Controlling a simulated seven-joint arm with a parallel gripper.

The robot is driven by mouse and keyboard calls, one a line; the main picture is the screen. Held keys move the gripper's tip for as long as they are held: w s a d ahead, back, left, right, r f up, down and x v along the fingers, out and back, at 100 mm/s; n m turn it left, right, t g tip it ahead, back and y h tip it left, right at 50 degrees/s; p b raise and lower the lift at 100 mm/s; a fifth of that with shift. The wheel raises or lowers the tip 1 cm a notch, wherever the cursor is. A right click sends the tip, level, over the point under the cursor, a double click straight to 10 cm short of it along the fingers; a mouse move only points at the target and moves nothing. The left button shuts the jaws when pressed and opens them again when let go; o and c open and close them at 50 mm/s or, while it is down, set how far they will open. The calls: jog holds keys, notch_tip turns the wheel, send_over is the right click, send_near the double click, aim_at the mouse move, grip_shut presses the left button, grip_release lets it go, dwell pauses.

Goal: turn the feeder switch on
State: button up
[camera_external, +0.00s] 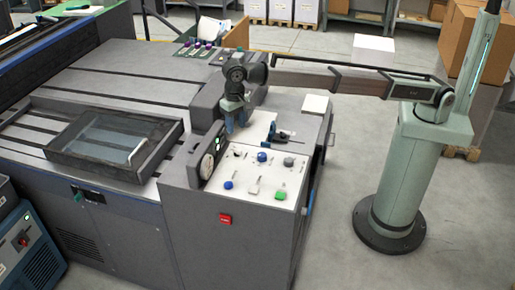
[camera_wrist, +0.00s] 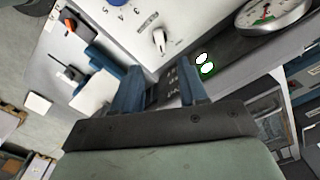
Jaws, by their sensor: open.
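A sloped white control panel (camera_external: 255,178) carries several knobs and switches. A small black-and-white pointer knob (camera_external: 237,154) sits at its upper left; in the wrist view this knob (camera_wrist: 160,40) is just ahead of my fingers. A blue knob (camera_external: 262,156) is beside it, partly cut off in the wrist view (camera_wrist: 118,3). A blue knob (camera_external: 228,185), a whitish switch (camera_external: 254,188) and a green knob (camera_external: 280,195) line the front. Labels are too small to read, so I cannot tell which is the feeder switch. My gripper (camera_wrist: 162,88) is open and empty, behind the panel.
A round gauge (camera_external: 207,166) and lit green lights (camera_wrist: 205,64) adjoin the panel's left side. A blue clamp-like piece (camera_external: 269,133) lies behind the panel. A red button (camera_external: 225,219) is on the cabinet front. A glass-bottomed tray (camera_external: 105,140) rests at left.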

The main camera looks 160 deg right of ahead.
jog(key=shift+r, duration=1.8)
jog(key=shift+w+a, duration=0.1)
